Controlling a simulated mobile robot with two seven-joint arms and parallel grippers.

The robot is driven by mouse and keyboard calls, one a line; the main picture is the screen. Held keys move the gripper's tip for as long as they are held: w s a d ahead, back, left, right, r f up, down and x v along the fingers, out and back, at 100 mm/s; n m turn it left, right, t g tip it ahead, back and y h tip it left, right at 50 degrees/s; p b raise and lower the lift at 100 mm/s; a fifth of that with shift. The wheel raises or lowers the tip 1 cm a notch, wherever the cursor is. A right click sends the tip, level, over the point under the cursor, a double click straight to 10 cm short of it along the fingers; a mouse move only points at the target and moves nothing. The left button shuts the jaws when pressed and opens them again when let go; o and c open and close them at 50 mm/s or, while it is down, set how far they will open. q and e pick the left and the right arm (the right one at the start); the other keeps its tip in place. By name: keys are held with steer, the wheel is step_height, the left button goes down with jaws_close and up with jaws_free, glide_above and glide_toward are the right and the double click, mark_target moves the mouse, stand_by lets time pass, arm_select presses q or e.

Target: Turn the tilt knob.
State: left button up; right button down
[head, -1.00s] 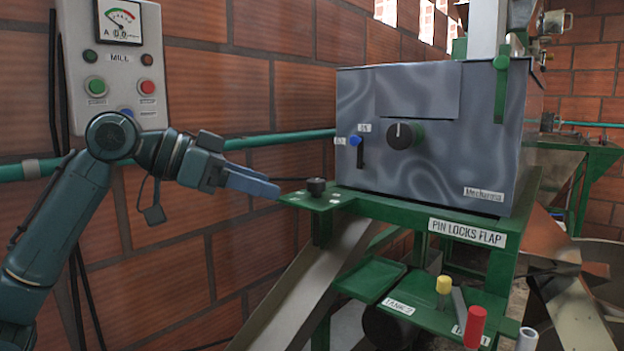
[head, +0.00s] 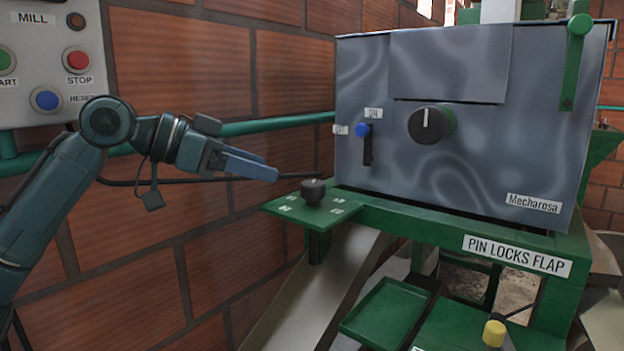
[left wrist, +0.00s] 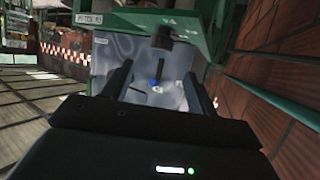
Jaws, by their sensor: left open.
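A black round knob (head: 313,191) stands on a small green plate (head: 290,209) with white marks around it; it also shows in the left wrist view (left wrist: 162,38). A larger black dial knob (head: 428,124) with a white pointer line, pointing about straight up, sits on the front of the grey machine box (head: 470,165). I see no label naming either as the tilt knob. My left gripper (head: 274,174) is left of the plate knob, slightly higher in the picture, and touches nothing. Its two fingers stand apart and empty in the left wrist view (left wrist: 158,72). My right gripper is not in view.
A blue-tipped pin lever (head: 362,130) is on the box's left front. A green pipe (head: 265,126) runs along the brick wall behind my arm. A mill control panel (head: 50,60) hangs at left. A green tray (head: 385,312) and a yellow knob (head: 494,333) are lower down.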

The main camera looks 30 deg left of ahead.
mark_target(312, 183)
arm_select(q)
steer(key=p+x, duration=0.2)
steer(key=x, duration=0.1)
steer(key=p+x, duration=0.1)
steer(key=x, duration=0.1)
steer(key=shift+w+d+r, duration=0.15)
steer(key=shift+w+r, duration=0.1)
steer(key=shift+w, duration=0.05)
steer(key=p+x, duration=0.2)
steer(key=p, duration=0.1)
steer(key=shift+w+d+f+p, duration=0.1)
steer(key=shift+p, duration=0.25)
steer(key=shift+w+d+f+p, duration=0.15)
steer(key=shift+w+f+p, duration=0.2)
steer(key=shift+w+p, duration=0.25)
steer(key=shift+w+d+f+p, duration=0.1)
steer(key=shift+d+f+p, duration=0.05)
steer(key=shift+p, duration=0.15)
steer(key=shift+w+d+f, duration=0.25)
steer(key=shift+d+f, duration=0.1)
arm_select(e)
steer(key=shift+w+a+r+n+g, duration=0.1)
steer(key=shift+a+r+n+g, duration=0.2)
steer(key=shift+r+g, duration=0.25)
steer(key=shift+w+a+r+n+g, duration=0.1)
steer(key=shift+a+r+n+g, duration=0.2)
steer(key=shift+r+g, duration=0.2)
